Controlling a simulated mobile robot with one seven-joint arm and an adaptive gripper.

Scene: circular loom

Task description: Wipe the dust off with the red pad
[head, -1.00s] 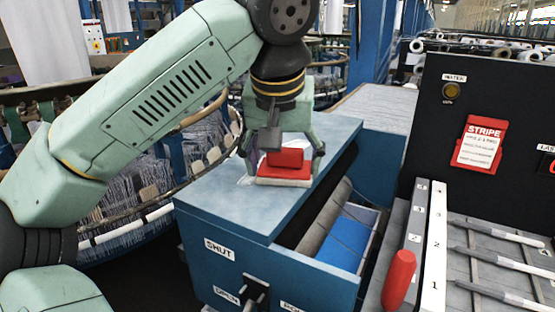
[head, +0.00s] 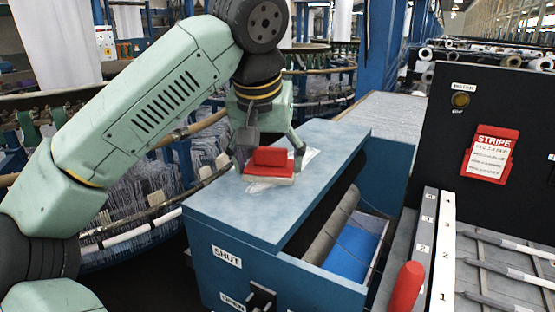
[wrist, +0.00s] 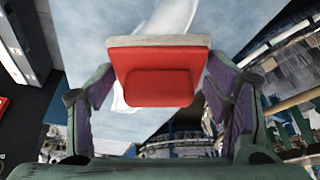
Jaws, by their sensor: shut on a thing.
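The red pad (head: 270,157) has a red grip block on top and a pale underside. My gripper (head: 268,160) is shut on it, one finger at each side. The pad is level, on or just above the blue-grey lid (head: 330,140) of a blue cabinet; I cannot tell whether it touches. A whitish dusty smear (head: 312,155) shows on the lid right of the pad and in front of it. In the wrist view the pad (wrist: 158,70) sits between the purple-lined fingers, with a white streak (wrist: 172,18) beyond it. The lid under the pad is hidden.
The cabinet's open side shows a grey roller (head: 325,225) and blue bin (head: 352,255). A red handle (head: 404,288) and numbered rails (head: 442,240) stand at right, before a black panel (head: 500,110). The loom ring (head: 150,205) lies close at left.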

